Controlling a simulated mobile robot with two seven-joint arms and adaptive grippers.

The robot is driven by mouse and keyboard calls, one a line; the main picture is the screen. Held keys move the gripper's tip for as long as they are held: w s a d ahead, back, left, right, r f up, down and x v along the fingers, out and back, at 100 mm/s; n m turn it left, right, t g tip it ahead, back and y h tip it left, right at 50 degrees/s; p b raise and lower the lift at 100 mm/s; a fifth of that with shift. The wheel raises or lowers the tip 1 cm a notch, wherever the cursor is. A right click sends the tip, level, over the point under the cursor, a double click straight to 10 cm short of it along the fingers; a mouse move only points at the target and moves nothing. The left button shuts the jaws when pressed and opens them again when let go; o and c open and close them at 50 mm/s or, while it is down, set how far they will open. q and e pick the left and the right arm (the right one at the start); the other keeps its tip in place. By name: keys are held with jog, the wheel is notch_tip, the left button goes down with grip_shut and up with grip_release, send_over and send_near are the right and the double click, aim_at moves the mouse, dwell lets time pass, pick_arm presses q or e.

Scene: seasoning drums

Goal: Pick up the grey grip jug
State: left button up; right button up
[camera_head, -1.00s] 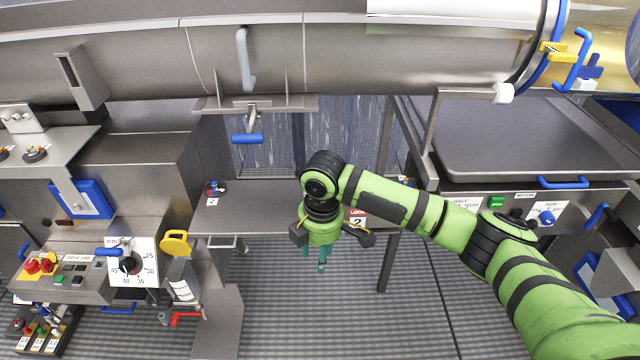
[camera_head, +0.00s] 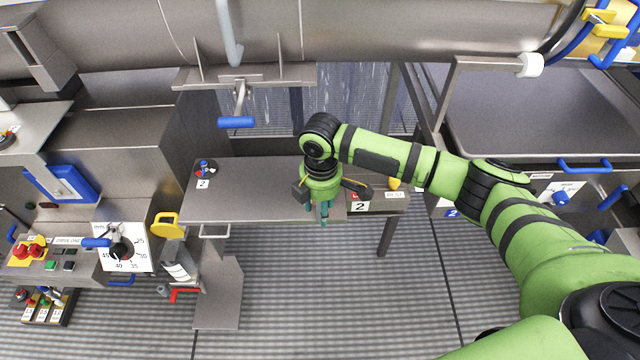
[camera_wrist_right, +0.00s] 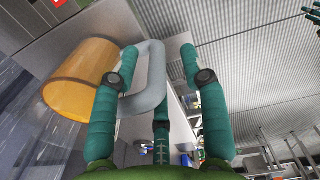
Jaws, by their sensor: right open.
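The grey grip jug shows in the right wrist view as an amber cylinder (camera_wrist_right: 82,80) with a thick grey loop handle (camera_wrist_right: 152,68). Its handle stands between the green fingers of my right gripper (camera_wrist_right: 159,60). The fingers are spread apart, with the left one overlapping part of the handle in the picture; contact cannot be told. In the head view my right gripper (camera_head: 320,214) points down at the front edge of the grey table (camera_head: 250,190), and I cannot make out the jug there. My left gripper is not in view.
A small box with a yellow knob (camera_head: 395,184) stands right of my gripper at the table's right end. A machine with a dial (camera_head: 122,248) and yellow handle (camera_head: 165,226) stands at left. A large steel drum (camera_head: 400,35) crosses the back. Floor in front is clear.

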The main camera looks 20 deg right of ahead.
jog(key=shift+w+f, duration=0.15)
jog(key=shift+f, duration=1.4)
jog(key=shift+r, duration=0.1)
grip_shut()
jog(key=shift+w+r, duration=0.1)
jog(key=shift+r, duration=0.1)
